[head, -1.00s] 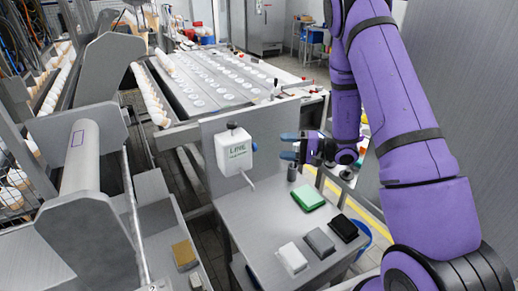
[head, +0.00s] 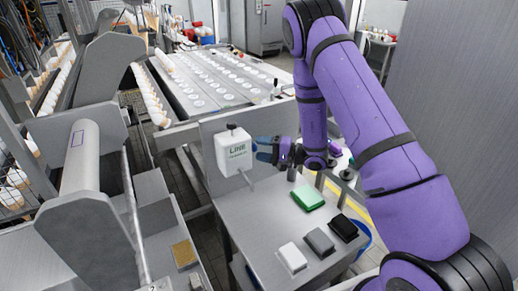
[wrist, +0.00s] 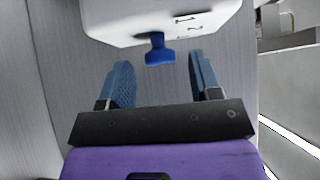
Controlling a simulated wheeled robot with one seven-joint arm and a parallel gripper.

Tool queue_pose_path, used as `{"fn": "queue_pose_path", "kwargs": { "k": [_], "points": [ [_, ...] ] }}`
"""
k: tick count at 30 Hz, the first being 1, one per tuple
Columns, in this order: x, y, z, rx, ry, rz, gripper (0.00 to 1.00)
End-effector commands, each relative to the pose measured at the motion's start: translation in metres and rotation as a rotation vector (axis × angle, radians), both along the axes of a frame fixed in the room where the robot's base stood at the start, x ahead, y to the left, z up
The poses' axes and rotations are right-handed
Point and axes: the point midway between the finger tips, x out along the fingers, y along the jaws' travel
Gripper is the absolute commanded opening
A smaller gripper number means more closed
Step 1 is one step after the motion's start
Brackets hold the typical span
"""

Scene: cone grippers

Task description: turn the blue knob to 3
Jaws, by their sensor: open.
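The blue knob (wrist: 159,50) sticks out from the white box (wrist: 150,12) in the wrist view. Marks that look like 1 and 2 show on the box face near the knob; a 3 and the knob's exact setting cannot be made out. My gripper (wrist: 160,64) is open, its two blue fingers on either side of the knob and a little short of it, with a gap on both sides.
A small metal table (head: 240,220) stands below the box, with a green block (head: 308,197), a white block (head: 292,257), a grey block (head: 319,241) and a black block (head: 344,228). A thin rod (head: 246,178) sticks out under the box.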

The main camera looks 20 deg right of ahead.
Motion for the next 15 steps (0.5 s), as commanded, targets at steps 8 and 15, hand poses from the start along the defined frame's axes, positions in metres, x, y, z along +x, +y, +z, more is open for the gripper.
{"fn": "queue_pose_path", "kwargs": {
  "k": [8,15],
  "points": [
    [0.0069,0.0102,0.0000,0.000,0.000,0.000,0.58],
    [0.0068,0.0101,0.0001,0.000,0.000,0.000,0.47]
  ]
}}
